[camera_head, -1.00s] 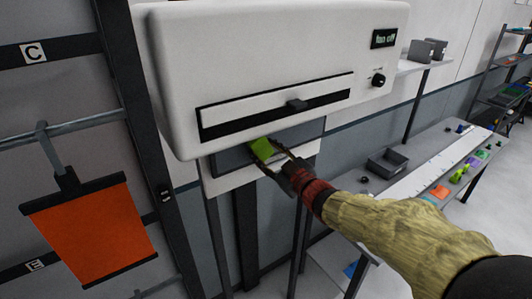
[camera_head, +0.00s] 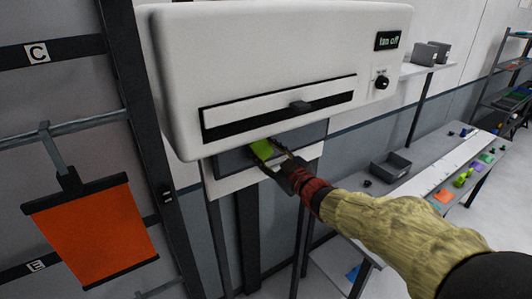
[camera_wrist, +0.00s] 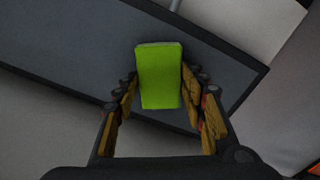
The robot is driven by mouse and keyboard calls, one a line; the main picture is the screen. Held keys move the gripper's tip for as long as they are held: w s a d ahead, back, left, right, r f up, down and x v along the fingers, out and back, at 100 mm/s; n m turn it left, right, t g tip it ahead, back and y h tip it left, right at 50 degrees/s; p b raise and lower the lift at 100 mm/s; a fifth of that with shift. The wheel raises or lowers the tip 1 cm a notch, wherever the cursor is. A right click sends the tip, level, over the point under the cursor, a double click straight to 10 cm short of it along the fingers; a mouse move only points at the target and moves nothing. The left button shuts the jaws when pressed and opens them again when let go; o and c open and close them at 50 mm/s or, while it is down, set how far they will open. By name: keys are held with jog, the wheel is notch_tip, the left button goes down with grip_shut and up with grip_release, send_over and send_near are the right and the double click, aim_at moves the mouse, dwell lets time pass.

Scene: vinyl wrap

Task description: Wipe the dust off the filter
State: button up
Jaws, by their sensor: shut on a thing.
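The filter (camera_head: 236,162) looks like a dark grey flat panel in a pale frame, below the slot of a white machine (camera_head: 250,60). It also shows in the wrist view as a wide dark grey panel (camera_wrist: 80,60) with a black edge. My gripper (camera_head: 272,154) is shut on a bright green block (camera_head: 262,149), which lies over the panel. In the wrist view the green block (camera_wrist: 159,75) sticks out beyond the fingertips. I cannot tell whether it touches the panel. I cannot make out dust on the visible surface. My gripper and the block hide part of the panel.
The machine's front overhangs the panel closely, with a slot handle (camera_head: 301,106), a knob (camera_head: 382,82) and a "fan off" display (camera_head: 388,40). A dark rack with an orange sheet (camera_head: 95,235) stands at left. A bench with a grey bin (camera_head: 391,166) is at right.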

jog(key=shift+d, duration=0.1)
jog(key=shift+w+d+p, duration=0.2)
jog(key=shift+w+d, duration=1.3)
jog(key=shift+d, duration=0.7)
jog(key=shift+w+d+p, duration=0.25)
jog(key=shift+w+d, duration=1.3)
jog(key=shift+d, duration=0.6)
jog(key=shift+w+d+p, duration=0.2)
jog(key=shift+w+d, duration=1.3)
jog(key=shift+d, duration=0.7)
jog(key=shift+a, duration=0.1)
